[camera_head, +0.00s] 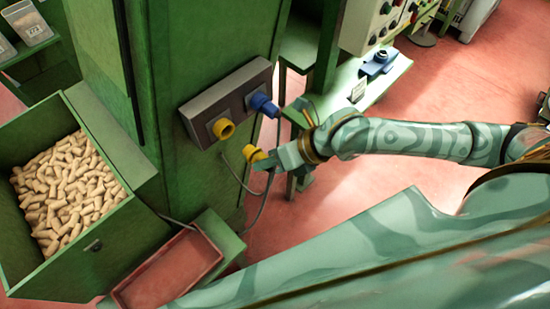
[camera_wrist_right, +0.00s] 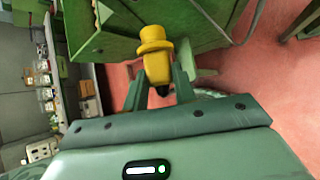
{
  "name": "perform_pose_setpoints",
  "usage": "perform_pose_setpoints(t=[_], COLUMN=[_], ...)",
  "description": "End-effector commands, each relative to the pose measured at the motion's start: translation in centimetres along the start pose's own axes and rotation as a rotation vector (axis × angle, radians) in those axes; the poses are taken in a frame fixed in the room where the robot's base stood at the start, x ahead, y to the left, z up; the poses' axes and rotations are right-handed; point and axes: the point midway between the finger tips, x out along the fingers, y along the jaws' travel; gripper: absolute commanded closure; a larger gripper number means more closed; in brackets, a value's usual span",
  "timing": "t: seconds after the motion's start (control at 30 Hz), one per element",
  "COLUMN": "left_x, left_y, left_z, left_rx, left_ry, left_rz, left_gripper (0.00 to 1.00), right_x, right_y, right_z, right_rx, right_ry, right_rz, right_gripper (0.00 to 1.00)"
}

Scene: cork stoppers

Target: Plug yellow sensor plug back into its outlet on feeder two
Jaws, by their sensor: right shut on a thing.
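The yellow plug (camera_head: 253,154) is held in my right gripper (camera_head: 278,155), its wide end pointing left. It also shows in the right wrist view (camera_wrist_right: 155,50), upright between the two fingers (camera_wrist_right: 158,90). The round yellow outlet (camera_head: 222,128) is on the grey panel (camera_head: 196,104) on the side of the green machine. The plug is apart from the outlet, below and to the right of it. A grey cable (camera_head: 235,175) hangs below the panel and runs up near the plug. My left gripper is not in view.
A blue plug (camera_head: 262,104) sits on the panel's right part. A green bin of cork stoppers (camera_head: 120,194) stands at the left, with a red tray (camera_head: 215,255) below.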

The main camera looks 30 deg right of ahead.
Motion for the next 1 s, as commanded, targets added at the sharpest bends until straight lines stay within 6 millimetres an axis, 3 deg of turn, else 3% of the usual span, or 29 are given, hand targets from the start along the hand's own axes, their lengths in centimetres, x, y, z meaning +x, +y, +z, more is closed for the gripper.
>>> perform_pose_setpoints(t=[0.5, 1.0], left_x=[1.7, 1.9], left_y=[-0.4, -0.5], left_z=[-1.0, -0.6], left_rx=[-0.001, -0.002], left_ry=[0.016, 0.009], left_rz=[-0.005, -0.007], left_gripper=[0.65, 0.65], right_x=[3.0, 3.4], right_y=[-0.1, 0.0], right_z=[3.9, 4.7], right_rx=[-0.001, -0.001], right_ry=[-0.003, -0.001], right_rz=[-0.001, -0.001], right_gripper=[0.97, 0.97])
